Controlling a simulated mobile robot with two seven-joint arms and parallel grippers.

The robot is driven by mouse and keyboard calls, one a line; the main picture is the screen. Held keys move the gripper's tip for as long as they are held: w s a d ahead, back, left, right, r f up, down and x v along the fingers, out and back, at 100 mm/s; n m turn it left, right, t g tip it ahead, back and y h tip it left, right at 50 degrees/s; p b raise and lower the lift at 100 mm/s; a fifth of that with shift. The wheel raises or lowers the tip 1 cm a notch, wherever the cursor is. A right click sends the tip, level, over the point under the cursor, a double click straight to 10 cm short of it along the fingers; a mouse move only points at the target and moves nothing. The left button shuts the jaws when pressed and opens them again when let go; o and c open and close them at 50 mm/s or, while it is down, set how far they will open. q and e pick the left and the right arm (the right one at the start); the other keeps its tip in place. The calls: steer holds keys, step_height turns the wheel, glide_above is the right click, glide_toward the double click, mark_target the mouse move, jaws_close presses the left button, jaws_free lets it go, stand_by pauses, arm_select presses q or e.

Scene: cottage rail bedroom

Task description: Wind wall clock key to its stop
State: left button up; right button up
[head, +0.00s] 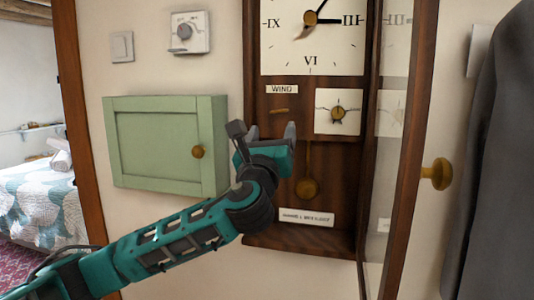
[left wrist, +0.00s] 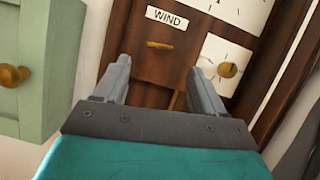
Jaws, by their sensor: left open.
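The wall clock (head: 258,208) is a dark wooden case with a white dial (head: 311,45) and an open glass door (head: 391,110) at its right. Its brass winding key (head: 279,111) lies about level under the WIND label (head: 282,89); the key also shows in the left wrist view (left wrist: 159,45). My left gripper (head: 264,130) is open and empty, just below and in front of the key. In the left wrist view (left wrist: 158,80) the key sits beyond and between the two fingertips, apart from them. My right gripper is out of view.
A small square dial (head: 322,126) with a brass knob is right of the key. A brass pendulum (head: 307,188) hangs below. A green cabinet (head: 160,181) with a brass knob is at left. A thermostat (head: 190,32) and switch (head: 121,46) are above it.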

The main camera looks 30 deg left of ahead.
arm_select(q)
steer(key=shift+b+v, duration=0.3)
steer(key=shift+v, duration=2.35)
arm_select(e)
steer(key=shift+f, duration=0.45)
arm_select(q)
steer(key=s+d+f+n+g+h, duration=0.1)
steer(key=d+f+n+g+h, duration=0.2)
steer(key=f, duration=0.7)
steer(key=s+d+f+n+g+h, duration=0.1)
steer(key=d+f+n+g+h, duration=0.2)
steer(key=f, duration=0.8)
steer(key=d+f+n+g+h, duration=0.1)
steer(key=d+f+n+h, duration=0.3)
steer(key=f, duration=0.6)
steer(key=s+f+n+g+y, duration=0.1)
steer(key=s+f+n+g, duration=0.2)
steer(key=s+f+n, duration=1.5)
steer(key=shift+s+f+g, duration=0.3)
steer(key=shift+s+f, duration=0.35)
steer(key=shift+f, duration=0.35)
steer(key=shift+a, duration=0.1)
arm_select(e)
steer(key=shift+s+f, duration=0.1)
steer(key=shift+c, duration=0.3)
